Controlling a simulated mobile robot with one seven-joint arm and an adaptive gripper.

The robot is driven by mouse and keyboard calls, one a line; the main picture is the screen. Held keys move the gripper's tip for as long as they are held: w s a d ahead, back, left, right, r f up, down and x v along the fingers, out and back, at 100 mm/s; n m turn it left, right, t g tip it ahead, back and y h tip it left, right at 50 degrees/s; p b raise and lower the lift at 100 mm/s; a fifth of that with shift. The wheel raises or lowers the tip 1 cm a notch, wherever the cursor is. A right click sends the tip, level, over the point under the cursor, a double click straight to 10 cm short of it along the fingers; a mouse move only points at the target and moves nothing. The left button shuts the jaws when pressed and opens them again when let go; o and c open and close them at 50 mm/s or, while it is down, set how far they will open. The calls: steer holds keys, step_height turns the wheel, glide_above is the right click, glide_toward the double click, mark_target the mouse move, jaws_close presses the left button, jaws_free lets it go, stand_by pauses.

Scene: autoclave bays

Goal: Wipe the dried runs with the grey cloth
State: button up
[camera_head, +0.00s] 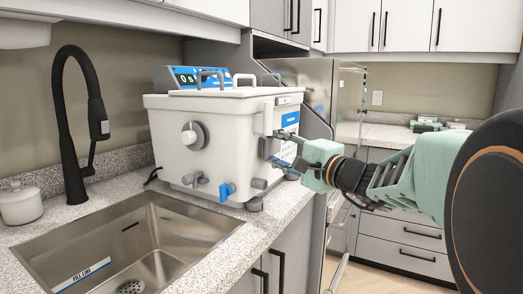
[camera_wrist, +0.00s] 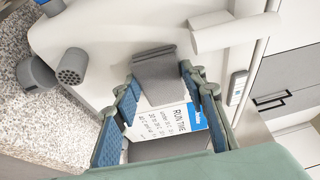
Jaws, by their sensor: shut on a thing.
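My gripper (camera_head: 281,148) is at the right side wall of the white bath unit (camera_head: 225,130). In the wrist view my gripper (camera_wrist: 166,76) has its blue-padded fingers on either side of a grey piece, which looks like the grey cloth (camera_wrist: 156,82), lying close to or against the white wall; whether it touches cannot be told. The fingers are shut on it. A white and blue label marked RUN TIME (camera_wrist: 178,122) shows between the fingers. I cannot make out any dried runs; the cloth and fingers hide part of the wall.
Grey pipe stubs (camera_wrist: 72,66) stick out beside the gripper. A steel sink (camera_head: 130,245) and black tap (camera_head: 75,130) lie left of the unit. A steel cabinet (camera_head: 318,85) stands behind. A white handle bar (camera_wrist: 235,33) crosses above the fingers.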

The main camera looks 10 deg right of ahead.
mark_target(278, 144)
steer(key=shift+w+d, duration=0.1)
steer(key=w+d+b, duration=0.1)
steer(key=w+d, duration=0.3)
steer(key=w, duration=0.1)
steer(key=shift+w+b, duration=0.2)
steer(key=shift+b, duration=0.15)
steer(key=shift+f, duration=0.1)
steer(key=shift+s+a+b, duration=0.1)
steer(key=shift+a+b, duration=0.05)
steer(key=shift+b, duration=0.2)
steer(key=shift+s+a+b, duration=0.95)
steer(key=shift+s+b, duration=0.15)
steer(key=shift+s, duration=0.15)
steer(key=shift+s+a, duration=1.2)
steer(key=shift+s, duration=0.25)
